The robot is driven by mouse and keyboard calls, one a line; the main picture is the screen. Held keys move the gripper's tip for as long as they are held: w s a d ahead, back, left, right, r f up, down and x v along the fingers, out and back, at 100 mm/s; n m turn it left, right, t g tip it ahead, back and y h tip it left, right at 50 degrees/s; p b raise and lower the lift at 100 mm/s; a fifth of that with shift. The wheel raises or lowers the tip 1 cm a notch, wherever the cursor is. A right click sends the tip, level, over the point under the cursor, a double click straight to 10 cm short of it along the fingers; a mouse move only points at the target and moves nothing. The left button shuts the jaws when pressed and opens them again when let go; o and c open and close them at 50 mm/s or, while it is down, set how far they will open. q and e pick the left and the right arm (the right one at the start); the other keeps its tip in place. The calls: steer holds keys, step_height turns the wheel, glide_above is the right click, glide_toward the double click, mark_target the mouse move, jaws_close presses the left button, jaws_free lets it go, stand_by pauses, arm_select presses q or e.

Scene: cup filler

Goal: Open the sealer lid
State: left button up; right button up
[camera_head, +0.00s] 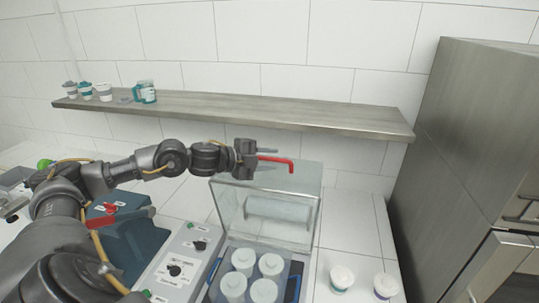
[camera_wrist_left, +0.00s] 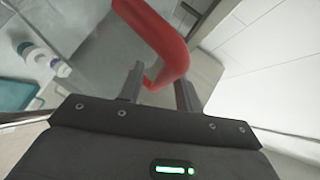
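The sealer (camera_head: 175,268) is a grey box with dark knobs, beside a bay with a blue frame holding several white cups (camera_head: 263,290). Its clear lid (camera_head: 230,208) stands raised behind the cups. A red bent handle (camera_head: 282,161) shows at the lid's top edge. My left gripper (camera_head: 268,157) is at this handle. In the left wrist view, the two fingers (camera_wrist_left: 160,92) stand apart, with the curved red handle (camera_wrist_left: 172,45) between and beyond them. I cannot tell whether they touch it. My right gripper is not in view.
A wall shelf (camera_head: 240,111) with cups at its left end runs behind my left arm. Two lidded cups (camera_head: 342,277) stand on the white counter to the right. A steel fridge-like cabinet (camera_head: 470,130) bounds the right side. A dark teal machine (camera_head: 130,240) is at the left.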

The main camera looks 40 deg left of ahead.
mark_target(264, 184)
arm_select(q)
steer(key=shift+w+d, duration=0.1)
steer(key=shift+w, duration=0.05)
jaws_close()
stand_by(0.4)
steer(key=shift+m+t, duration=0.4)
steer(key=shift+t, duration=0.1)
steer(key=s+b, duration=0.1)
steer(key=b, duration=0.1)
steer(key=s+d+b, duration=0.1)
steer(key=b, duration=0.1)
steer(key=s+b, duration=0.1)
steer(key=b, duration=0.1)
steer(key=shift+s+d+f+b, duration=0.3)
steer(key=shift+s+f+b, duration=0.05)
steer(key=shift+s+f, duration=0.05)
steer(key=shift+s+d+r+b, duration=0.25)
steer(key=shift+s+b, duration=0.1)
steer(key=shift+s, duration=0.15)
steer(key=shift+r, duration=0.1)
